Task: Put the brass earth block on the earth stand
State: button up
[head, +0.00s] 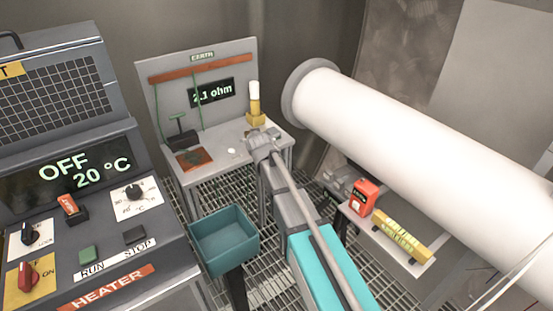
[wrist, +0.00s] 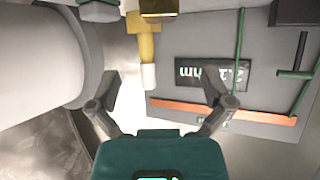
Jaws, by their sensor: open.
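The earth stand (head: 245,152) is a grey bench with an upright back panel and a lit "2.1 ohm" display. The brass earth block (head: 256,116), yellow with a white-topped upright stem, stands at the right of the bench top. In the wrist view, which is upside down, the block's brass stem (wrist: 147,42) and white end hang between my fingers' sides. My gripper (head: 258,140) is over the bench's front edge, in front of the block. In the wrist view my gripper (wrist: 160,82) has its fingers spread wide, with nothing gripped.
A large white pipe (head: 420,155) runs close on the right. A teal bin (head: 225,240) and the heater panel (head: 80,200) stand left of my arm.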

jog(key=s+d+f+g+h, duration=0.1)
jog(key=s+d+f+g, duration=0.2)
jog(key=s+d, duration=0.5)
jog(key=s+d+f+m+g, duration=0.1)
jog(key=s+d+f+g, duration=0.2)
jog(key=s+d+g, duration=0.2)
jog(key=s+d+f+m+g+h, duration=0.1)
jog(key=s+d+f+g, duration=0.2)
jog(key=s+d, duration=0.9)
jog(key=s+g, duration=0.1)
jog(key=s, duration=0.5)
jog(key=shift+f+h, duration=0.3)
jog(key=shift+f, duration=0.05)
